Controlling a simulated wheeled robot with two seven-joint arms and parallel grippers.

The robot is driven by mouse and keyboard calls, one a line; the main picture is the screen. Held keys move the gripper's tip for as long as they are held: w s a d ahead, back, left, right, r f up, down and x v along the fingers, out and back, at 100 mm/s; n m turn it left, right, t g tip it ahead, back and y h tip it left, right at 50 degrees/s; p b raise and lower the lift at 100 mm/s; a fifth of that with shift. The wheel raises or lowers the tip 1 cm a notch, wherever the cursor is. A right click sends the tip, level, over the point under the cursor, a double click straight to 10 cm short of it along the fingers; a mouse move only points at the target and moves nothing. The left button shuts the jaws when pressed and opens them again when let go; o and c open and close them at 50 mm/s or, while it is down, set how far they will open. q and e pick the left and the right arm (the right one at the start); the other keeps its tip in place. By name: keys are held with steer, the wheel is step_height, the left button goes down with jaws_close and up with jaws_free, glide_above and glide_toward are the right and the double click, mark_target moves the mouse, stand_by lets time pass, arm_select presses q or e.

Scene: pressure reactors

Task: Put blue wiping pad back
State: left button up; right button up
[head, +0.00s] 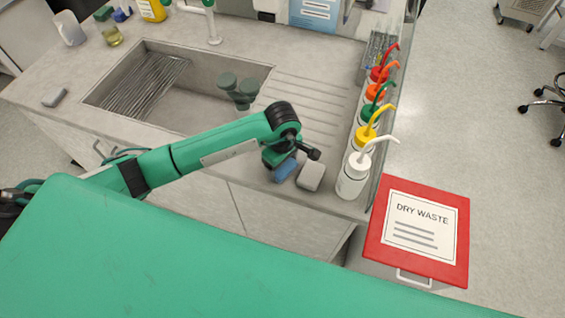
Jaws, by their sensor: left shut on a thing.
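The blue wiping pad (286,169) is at the end of my left arm, by the counter's front edge, right of the sink. My left gripper (279,158) is shut on it; the wrist hides most of the fingers. I cannot tell whether the pad touches the counter. A grey pad (311,177) lies just right of the blue one. My right gripper is not in view.
The sink (150,82) is left of the drainboard ridges (305,105). Several wash bottles, the nearest white-capped (354,176), line the counter's right edge. A red-lidded dry waste bin (417,232) stands to the right. Another grey pad (54,97) lies far left.

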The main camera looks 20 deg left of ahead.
arm_select(q)
steer(key=o, duration=1)
steer(key=shift+c, duration=0.2)
steer(key=shift+r+p, duration=0.2)
steer(key=shift+p, duration=0.15)
steer(key=shift+w+r+b, duration=0.1)
steer(key=shift+r+b, duration=0.2)
steer(key=shift+b, duration=0.05)
step_height(320, 180, up, 11)
steer(key=b, duration=0.3)
steer(key=shift+r, duration=0.15)
